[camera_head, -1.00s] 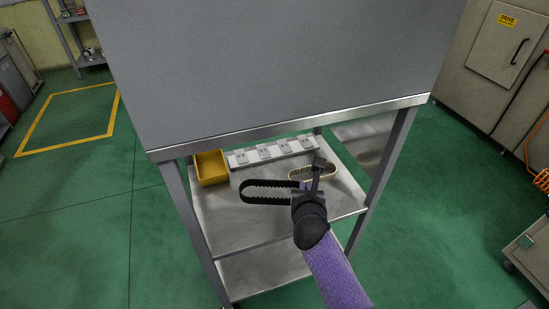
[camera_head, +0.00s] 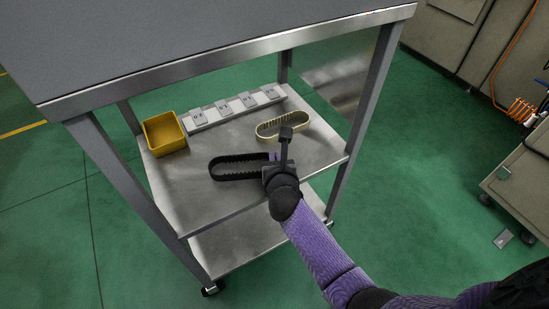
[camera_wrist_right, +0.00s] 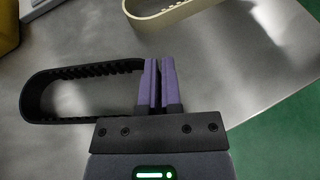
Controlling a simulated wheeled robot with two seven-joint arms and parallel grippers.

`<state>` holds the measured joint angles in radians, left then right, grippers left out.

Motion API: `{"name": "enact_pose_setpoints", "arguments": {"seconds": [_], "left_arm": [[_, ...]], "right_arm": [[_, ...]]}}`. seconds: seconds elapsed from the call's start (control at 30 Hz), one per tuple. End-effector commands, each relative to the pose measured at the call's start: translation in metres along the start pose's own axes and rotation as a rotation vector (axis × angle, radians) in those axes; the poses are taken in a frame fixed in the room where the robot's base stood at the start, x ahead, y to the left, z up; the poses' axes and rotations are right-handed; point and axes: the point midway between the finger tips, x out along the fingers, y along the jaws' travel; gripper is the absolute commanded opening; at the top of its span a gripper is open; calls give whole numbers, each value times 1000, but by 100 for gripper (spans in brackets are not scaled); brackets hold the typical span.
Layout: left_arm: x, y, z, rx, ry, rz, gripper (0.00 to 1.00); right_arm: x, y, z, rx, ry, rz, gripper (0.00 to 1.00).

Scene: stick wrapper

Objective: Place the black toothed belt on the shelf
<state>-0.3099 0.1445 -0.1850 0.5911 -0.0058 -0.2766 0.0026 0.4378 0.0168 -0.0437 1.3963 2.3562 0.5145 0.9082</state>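The black toothed belt (camera_head: 238,167) is a long closed loop standing on edge, stretched out to the left of my right gripper (camera_head: 281,160). In the right wrist view the belt (camera_wrist_right: 35,90) meets the purple fingers of the gripper (camera_wrist_right: 160,82). The fingers are nearly together, with the belt's right end between them, partly hidden. The belt is over the front part of the cart's metal shelf (camera_head: 185,203); I cannot tell whether it touches the surface. My left gripper is not in view.
A yellow bin (camera_head: 164,133) stands at the shelf's back left, beside a strip with several labelled plates (camera_head: 225,110). A cream toothed belt (camera_head: 282,124) lies at the back right. The grey panel (camera_head: 200,40) and cart posts (camera_head: 365,100) frame the shelf opening.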

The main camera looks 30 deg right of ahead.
Motion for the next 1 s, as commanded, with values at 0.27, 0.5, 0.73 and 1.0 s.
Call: {"name": "enact_pose_setpoints", "arguments": {"seconds": [0.27, 0.5, 0.73, 1.0], "left_arm": [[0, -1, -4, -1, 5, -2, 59], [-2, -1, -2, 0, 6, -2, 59], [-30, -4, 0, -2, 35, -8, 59], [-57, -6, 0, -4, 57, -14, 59]], "right_arm": [[0, 0, -1, 0, 0, 0, 40], [-1, 0, 3, 0, -1, 1, 40], [-46, 1, 10, 3, -2, 3, 40], [-107, 0, 7, 2, -1, 2, 40]]}}
